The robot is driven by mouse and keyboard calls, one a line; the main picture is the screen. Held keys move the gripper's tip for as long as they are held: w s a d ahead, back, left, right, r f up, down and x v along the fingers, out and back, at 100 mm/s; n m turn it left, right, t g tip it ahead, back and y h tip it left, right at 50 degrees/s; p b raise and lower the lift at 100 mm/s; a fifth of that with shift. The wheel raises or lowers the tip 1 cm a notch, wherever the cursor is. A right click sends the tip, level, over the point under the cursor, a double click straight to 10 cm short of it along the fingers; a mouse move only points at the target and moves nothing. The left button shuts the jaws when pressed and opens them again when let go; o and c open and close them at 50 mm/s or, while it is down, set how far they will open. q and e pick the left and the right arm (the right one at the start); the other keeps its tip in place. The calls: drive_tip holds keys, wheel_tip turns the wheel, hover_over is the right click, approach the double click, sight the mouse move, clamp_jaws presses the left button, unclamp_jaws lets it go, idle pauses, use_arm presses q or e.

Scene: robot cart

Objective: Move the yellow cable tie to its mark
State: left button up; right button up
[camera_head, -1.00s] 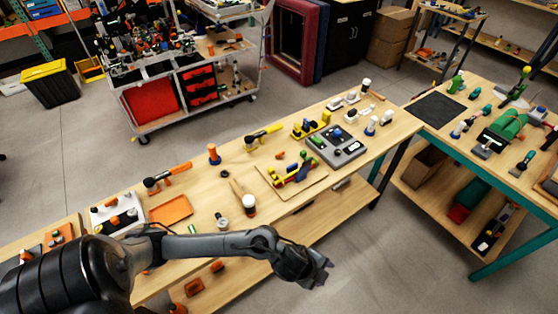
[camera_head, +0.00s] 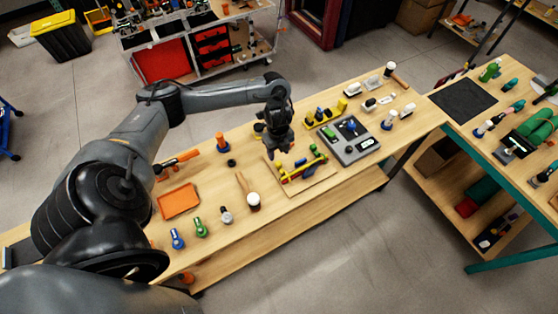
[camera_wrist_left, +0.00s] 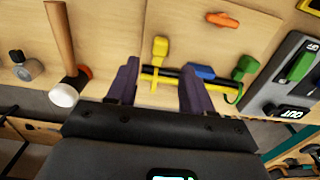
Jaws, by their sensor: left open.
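My left gripper (camera_head: 286,149) is open above a light wooden board (camera_head: 322,182), pointing down. In the left wrist view, its two dark fingers (camera_wrist_left: 160,66) stand apart on either side of a yellow T-shaped piece, seemingly the yellow cable tie (camera_wrist_left: 159,48). It lies across a dark cable or bar, with no finger visibly touching it. A blue piece (camera_wrist_left: 201,71) and a green piece (camera_wrist_left: 244,68) sit farther right along the same bar. An orange piece (camera_wrist_left: 222,20) lies apart on the board. I cannot make out a mark. My right gripper is out of view.
A mallet (camera_head: 253,199) lies left of the board. A grey device (camera_head: 349,141) stands close on its right. An orange tray (camera_head: 179,201) and several small tools lie farther left. A second bench (camera_head: 510,90) is at the right.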

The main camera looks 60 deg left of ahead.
sight(278, 163)
use_arm(q)
wheel_tip(278, 163, down, 8)
drive_tip(key=shift+r+b, duration=0.15)
drive_tip(key=shift+b, duration=0.2)
clamp_jaws()
idle(0.4)
